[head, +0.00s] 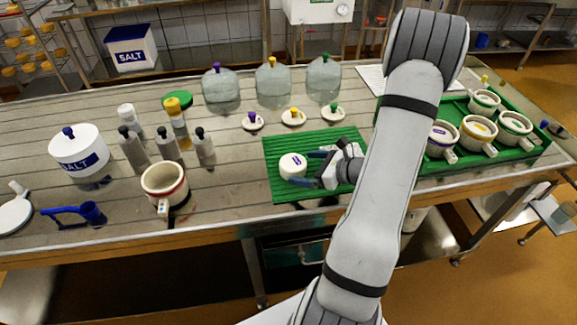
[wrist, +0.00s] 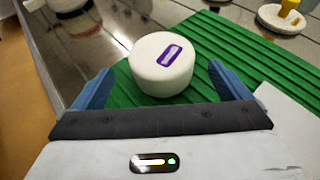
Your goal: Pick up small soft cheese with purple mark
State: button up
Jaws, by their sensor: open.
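The small soft cheese (head: 292,166) is a white round with a purple mark on top. It sits upright on the green ribbed mat (head: 318,142). In the wrist view the cheese (wrist: 161,62) stands just ahead of the gap between my blue fingers, with the purple outlined mark clear on its top. My gripper (head: 302,167) is open and empty of any hold, with one finger on each side of the cheese's near part. In the wrist view my gripper (wrist: 160,85) shows both fingertips spread wide. I cannot tell whether either finger touches the cheese.
Small lids with purple (head: 253,121), yellow (head: 293,117) and green (head: 333,113) knobs lie behind the mat. Clear domes (head: 272,85) stand farther back. A green tray (head: 537,147) with several moulds is at the right. A white pot (head: 164,184) and grey bottles (head: 204,148) stand at left.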

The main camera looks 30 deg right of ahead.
aim_at(290, 164)
jog(key=p+x, duration=0.1)
jog(key=x, duration=0.5)
jog(key=shift+w+d+f, duration=0.15)
jog(key=shift+w, duration=0.05)
jog(key=shift+c, duration=0.2)
jog(key=c, duration=0.8)
jog(key=shift+c, duration=0.2)
notch_tip(290, 164, up, 10)
jog(key=shift+r, duration=0.1)
dwell(0.4)
